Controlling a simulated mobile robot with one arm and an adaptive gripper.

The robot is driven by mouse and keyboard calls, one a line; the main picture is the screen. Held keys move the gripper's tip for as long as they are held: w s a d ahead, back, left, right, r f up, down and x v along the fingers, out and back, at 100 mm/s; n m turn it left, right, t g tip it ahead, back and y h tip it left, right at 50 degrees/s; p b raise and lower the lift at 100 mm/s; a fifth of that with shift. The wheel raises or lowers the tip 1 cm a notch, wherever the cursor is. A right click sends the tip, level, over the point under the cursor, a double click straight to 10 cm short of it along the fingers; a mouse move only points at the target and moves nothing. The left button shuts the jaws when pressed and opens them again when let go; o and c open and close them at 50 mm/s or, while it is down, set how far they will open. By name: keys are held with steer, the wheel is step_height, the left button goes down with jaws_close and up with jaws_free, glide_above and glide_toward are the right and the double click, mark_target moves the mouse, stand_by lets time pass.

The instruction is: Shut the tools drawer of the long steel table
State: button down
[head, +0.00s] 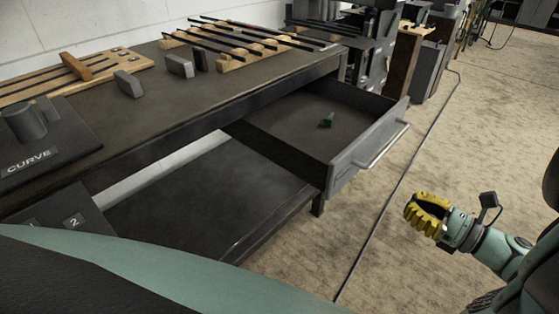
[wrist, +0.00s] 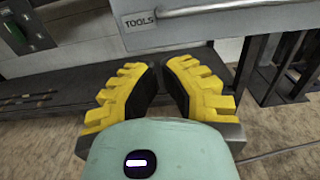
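The tools drawer (head: 369,143) is pulled well out from the right end of the long steel table (head: 135,128). Its grey front has a bar handle (head: 384,147), and a small green object (head: 327,120) lies inside. In the wrist view the drawer front (wrist: 200,17) crosses the top, with a TOOLS label (wrist: 139,20). My gripper (head: 428,207), with yellow ridged fingers, is in front of the drawer, apart from the handle. In the wrist view my gripper (wrist: 160,72) has its fingers partly spread, a narrow gap between the tips, and nothing between them.
The tabletop holds a wooden rack with dark rods (head: 240,45), grey blocks (head: 179,65) and a CURVE-labelled fixture (head: 30,140). A lower shelf (head: 200,205) runs beneath. A dark cable (head: 400,185) crosses the carpet between drawer and gripper. Open carpet lies to the right.

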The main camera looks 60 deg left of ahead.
mark_target(349, 171)
steer(key=b+x, duration=0.2)
steer(key=x, duration=1.1)
steer(key=shift+s, duration=0.15)
steer(key=shift+s+a, duration=0.1)
steer(key=shift+a, duration=0.4)
